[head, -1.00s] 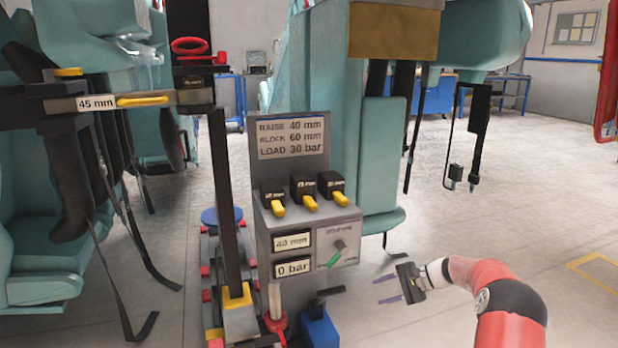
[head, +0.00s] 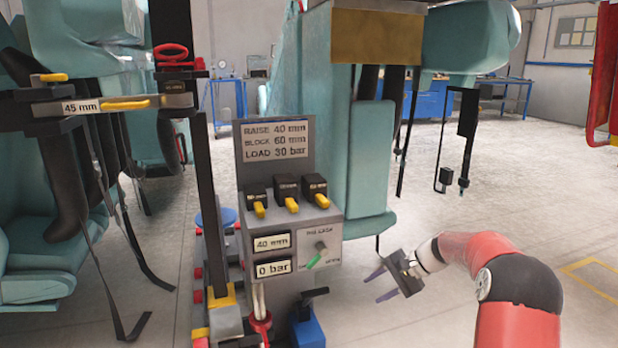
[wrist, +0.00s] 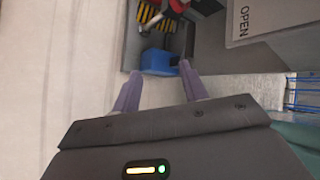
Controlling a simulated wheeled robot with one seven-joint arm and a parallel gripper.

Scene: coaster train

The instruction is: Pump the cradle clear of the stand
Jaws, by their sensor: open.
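A grey control stand (head: 325,205) carries a sign reading RAISE 40 mm, BLOCK 60 mm, LOAD 30 bar. Its displays read 40 mm (head: 272,243) and 0 bar (head: 273,268). A blue pump-like unit with a black handle (head: 308,329) stands low at the stand's foot. My gripper (head: 373,287) is open and empty, right of the stand and apart from it. In the wrist view a blue block (wrist: 158,62) shows beyond the spread purple fingers. I cannot tell which part is the cradle.
Several black levers with yellow tips (head: 287,190) sit on the stand. Left of it rise a dark post (head: 207,190) and a beam marked 45 mm (head: 125,105). Teal seats (head: 35,235) fill the left; a teal body (head: 370,150) hangs behind the stand. Floor at right is clear.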

